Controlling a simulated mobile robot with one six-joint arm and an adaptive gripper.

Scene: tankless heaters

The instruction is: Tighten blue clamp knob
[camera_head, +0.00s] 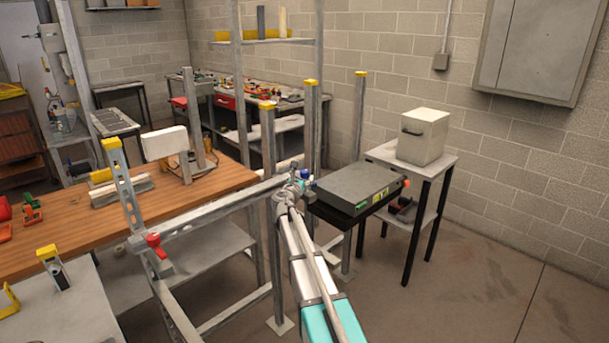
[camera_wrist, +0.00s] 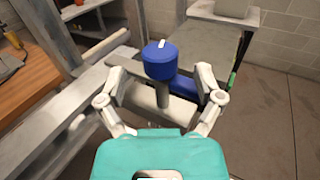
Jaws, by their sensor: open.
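The blue clamp knob (camera_wrist: 160,60) is a round blue cap with a white mark on top, standing on a grey stem. In the wrist view it lies ahead of my gripper (camera_wrist: 155,88), between the two spread fingers. The gripper is open, and I see no finger pressed against the knob. In the head view the knob is a small blue spot (camera_head: 305,173) just beyond the end of my gripper (camera_head: 291,190). A second blue part (camera_wrist: 185,90) lies low behind the stem, partly hidden by the right finger.
A grey box-like unit (camera_head: 355,184) sits just right of the knob. A metal rail (camera_head: 215,203) runs left from it, with a red knob (camera_head: 153,240) near its far end. Upright posts (camera_head: 268,140) stand close behind.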

